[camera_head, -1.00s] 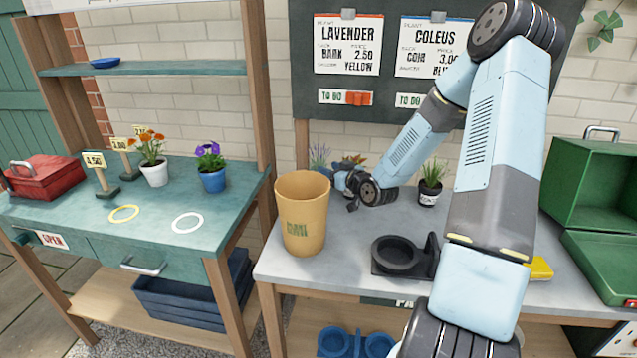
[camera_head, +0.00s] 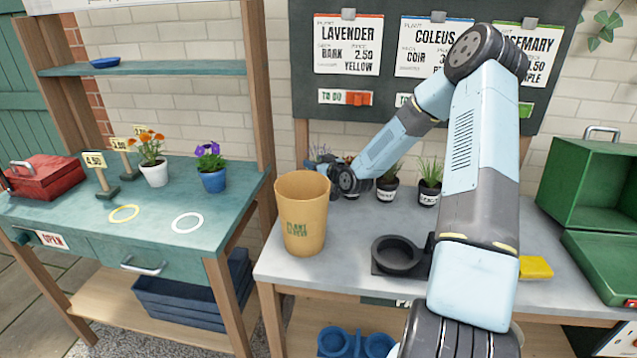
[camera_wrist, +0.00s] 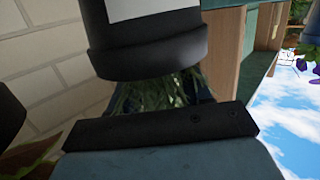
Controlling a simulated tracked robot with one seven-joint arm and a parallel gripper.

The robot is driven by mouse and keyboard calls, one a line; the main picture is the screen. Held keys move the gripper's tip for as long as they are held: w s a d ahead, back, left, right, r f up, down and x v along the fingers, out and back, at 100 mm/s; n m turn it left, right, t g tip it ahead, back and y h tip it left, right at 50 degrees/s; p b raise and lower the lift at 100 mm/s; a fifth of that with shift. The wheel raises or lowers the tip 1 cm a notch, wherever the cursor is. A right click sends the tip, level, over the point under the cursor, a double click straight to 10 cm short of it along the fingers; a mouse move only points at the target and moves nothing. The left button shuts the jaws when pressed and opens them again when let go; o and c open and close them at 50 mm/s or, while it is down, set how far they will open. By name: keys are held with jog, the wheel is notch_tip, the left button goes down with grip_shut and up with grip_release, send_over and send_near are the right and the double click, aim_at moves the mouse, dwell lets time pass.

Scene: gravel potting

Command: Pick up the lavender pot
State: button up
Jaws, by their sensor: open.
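In the head view, the lavender (camera_head: 323,153) shows as a little purple-grey foliage at the back of the grey bench. Its pot is hidden there behind my gripper (camera_head: 334,172) and the tan pot. My gripper is open, low over the bench at the lavender. In the wrist view, a black pot (camera_wrist: 150,50) with a white label appears upside down, with green foliage (camera_wrist: 155,92) below its rim. A dark finger bar (camera_wrist: 160,131) of my gripper crosses in front of that foliage. I cannot tell for certain that this pot is the lavender's.
The tall tan pot (camera_head: 303,222) stands close in front of my gripper. Two black plant pots (camera_head: 387,190) (camera_head: 429,192) stand just right of it. A black holder (camera_head: 396,257), a yellow block (camera_head: 536,268) and a green box (camera_head: 590,185) lie farther right.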

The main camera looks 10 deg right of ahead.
grip_shut()
dwell(0.4)
dwell(0.4)
